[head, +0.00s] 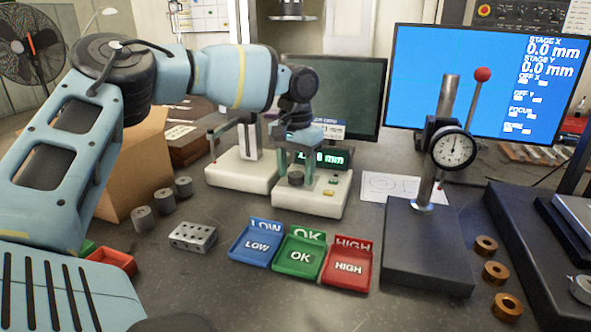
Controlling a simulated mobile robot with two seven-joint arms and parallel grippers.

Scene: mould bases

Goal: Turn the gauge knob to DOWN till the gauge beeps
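A white gauge unit (318,205) stands on the bench in the middle, with a green digital readout (336,158) that my gripper partly covers. A dark round knob (296,178) sits on its top, at the left. Small green and yellow buttons are to the right of the knob. My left gripper (297,168) points down just above the knob, its two teal fingers apart with a gap between them. I cannot tell whether the fingers touch the knob. The knob's direction markings are too small to read. My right gripper is not in view.
Blue LOW (235,258), green OK (280,263) and red HIGH (332,278) trays stand in front. A drilled metal block (192,237) and grey cylinders lie left. A dial gauge stand (428,270) is right, beside several copper rings. Monitors are behind.

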